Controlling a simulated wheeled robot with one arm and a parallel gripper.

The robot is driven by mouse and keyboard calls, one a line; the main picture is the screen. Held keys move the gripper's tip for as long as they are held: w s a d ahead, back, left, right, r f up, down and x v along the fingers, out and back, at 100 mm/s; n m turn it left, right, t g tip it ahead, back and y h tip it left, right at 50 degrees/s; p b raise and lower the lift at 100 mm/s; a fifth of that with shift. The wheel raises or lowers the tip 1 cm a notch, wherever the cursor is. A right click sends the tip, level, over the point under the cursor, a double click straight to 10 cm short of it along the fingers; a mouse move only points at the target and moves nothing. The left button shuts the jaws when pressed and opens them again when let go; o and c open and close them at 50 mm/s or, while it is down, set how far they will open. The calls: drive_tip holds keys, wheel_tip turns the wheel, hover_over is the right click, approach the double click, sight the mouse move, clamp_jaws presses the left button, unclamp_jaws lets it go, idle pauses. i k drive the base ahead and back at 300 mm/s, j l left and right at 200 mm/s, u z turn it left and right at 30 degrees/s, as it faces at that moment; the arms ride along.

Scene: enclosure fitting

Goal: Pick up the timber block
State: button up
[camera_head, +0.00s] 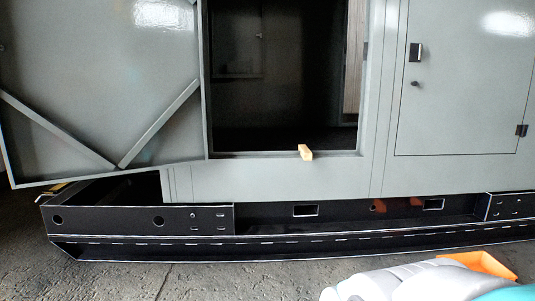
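The timber block (305,152) is a small pale yellow-tan piece. It sits on the bottom sill of the open doorway in the grey enclosure (270,182), right of the middle of the opening, with one end toward me. Nothing covers it. My gripper cannot be made out in the head view. Rounded white and teal parts at the bottom right, apart from the block, look like my own body.
A grey door (100,80) with diagonal braces stands open at left. A closed door (465,80) with a latch is at right. A black base frame (140,220) runs below the enclosure. An orange object (483,263) is at bottom right. Concrete floor (190,280) in front is clear.

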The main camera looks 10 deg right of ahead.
sight(305, 153)
drive_tip(key=i+j+z, duration=0.1)
drive_tip(key=i+j, duration=0.4)
drive_tip(key=i+j+z, duration=0.15)
drive_tip(key=i+j, duration=0.3)
drive_tip(key=j, duration=0.15)
